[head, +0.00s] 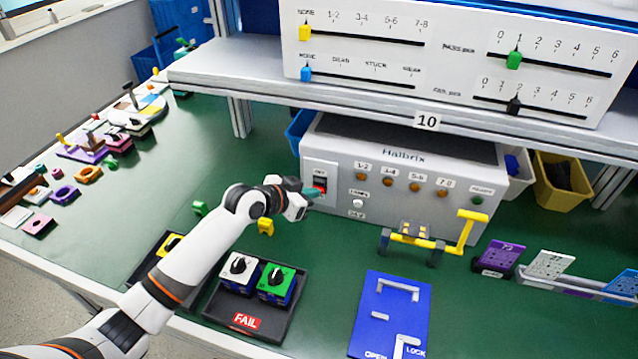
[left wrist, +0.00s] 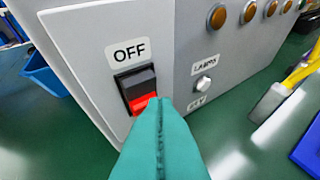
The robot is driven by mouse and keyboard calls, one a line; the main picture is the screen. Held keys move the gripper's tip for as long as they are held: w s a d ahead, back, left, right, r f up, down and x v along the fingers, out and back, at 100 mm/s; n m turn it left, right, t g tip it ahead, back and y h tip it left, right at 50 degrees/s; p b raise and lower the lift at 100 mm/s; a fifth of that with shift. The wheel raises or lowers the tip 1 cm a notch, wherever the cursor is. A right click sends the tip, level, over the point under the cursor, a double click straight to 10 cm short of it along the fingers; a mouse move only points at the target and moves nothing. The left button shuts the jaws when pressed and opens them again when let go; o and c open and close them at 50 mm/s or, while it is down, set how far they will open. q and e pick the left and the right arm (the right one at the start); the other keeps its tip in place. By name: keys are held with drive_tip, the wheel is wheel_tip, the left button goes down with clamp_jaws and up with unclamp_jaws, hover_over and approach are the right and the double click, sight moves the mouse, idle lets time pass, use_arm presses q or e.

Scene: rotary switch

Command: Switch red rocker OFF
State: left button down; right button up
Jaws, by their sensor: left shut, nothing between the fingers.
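The red rocker (left wrist: 143,103) sits in a black frame on the left of the front of the grey Halbrix box (head: 400,210). In the left wrist view an OFF label (left wrist: 129,51) is above it; the upper half is dark and the lower half red. In the head view the rocker (head: 320,184) shows small beside my gripper. My left gripper (head: 312,192) is shut and empty, its teal fingertips (left wrist: 160,104) at the rocker's lower edge. They hide part of the red half and whatever is below it. I cannot tell whether they touch. My right gripper is not in view.
A small white lamps toggle (left wrist: 203,83) is right of the rocker, with several orange buttons (head: 415,187) beyond. A yellow handle (head: 465,230) stands in front of the box. A shelf (head: 260,70) overhangs behind. A FAIL tray (head: 290,325) lies in front.

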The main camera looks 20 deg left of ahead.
use_arm(q)
drive_tip(key=shift+w, duration=0.15)
idle(0.3)
drive_tip(key=shift+w, duration=0.3)
drive_tip(key=shift+w+r, duration=0.1)
drive_tip(key=shift+w, duration=0.25)
idle(0.6)
drive_tip(key=shift+s, duration=0.1)
drive_tip(key=shift+s+p, duration=0.5)
drive_tip(key=shift+s, duration=0.25)
drive_tip(key=s+p, duration=0.2)
drive_tip(key=s, duration=0.1)
drive_tip(key=s+p, duration=0.1)
drive_tip(key=s, duration=0.1)
drive_tip(key=shift+f, duration=0.4)
